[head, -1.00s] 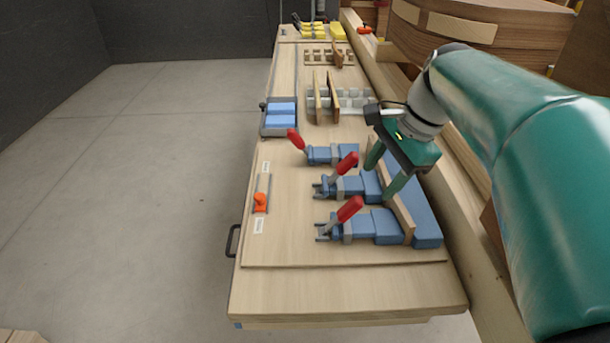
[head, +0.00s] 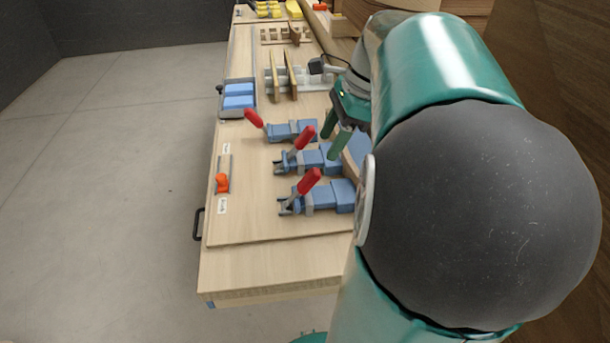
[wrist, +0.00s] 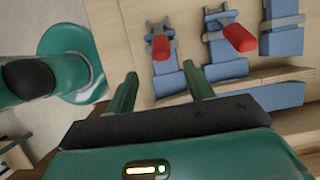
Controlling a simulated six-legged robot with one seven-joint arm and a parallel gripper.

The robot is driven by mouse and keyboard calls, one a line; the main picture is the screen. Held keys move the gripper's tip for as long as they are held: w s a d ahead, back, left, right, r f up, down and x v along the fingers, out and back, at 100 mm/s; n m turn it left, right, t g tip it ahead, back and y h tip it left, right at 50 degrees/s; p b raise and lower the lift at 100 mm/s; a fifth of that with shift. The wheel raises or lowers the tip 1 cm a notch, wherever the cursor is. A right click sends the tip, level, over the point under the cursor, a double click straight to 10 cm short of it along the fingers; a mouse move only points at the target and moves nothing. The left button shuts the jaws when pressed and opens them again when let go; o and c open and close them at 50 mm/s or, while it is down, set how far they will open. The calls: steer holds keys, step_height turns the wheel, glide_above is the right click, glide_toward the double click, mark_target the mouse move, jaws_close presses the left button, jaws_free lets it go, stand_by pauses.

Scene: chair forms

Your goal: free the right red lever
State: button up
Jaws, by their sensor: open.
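Three blue toggle clamps with red levers stand in a row on the wooden board. In the head view the nearest lever (head: 309,182) and the middle lever (head: 304,138) lean up to the right; the farthest lever (head: 255,118) leans left. I cannot tell for sure which is the task's right one. My gripper (head: 337,135) is open and empty, behind the middle clamp, apart from the levers. In the wrist view the fingers (wrist: 161,86) point toward the clamps, with two levers ahead: one on the left (wrist: 160,47), one further right (wrist: 238,38). The third clamp's lever is out of that view.
An orange-handled slider (head: 222,182) sits between two labels on the board's left side. My arm hides the board's right side. The board's near end (head: 270,265) is clear.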

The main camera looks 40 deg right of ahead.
mark_target(315, 169)
steer(key=x, duration=1.1)
steer(key=shift+f, duration=0.1)
jaws_close()
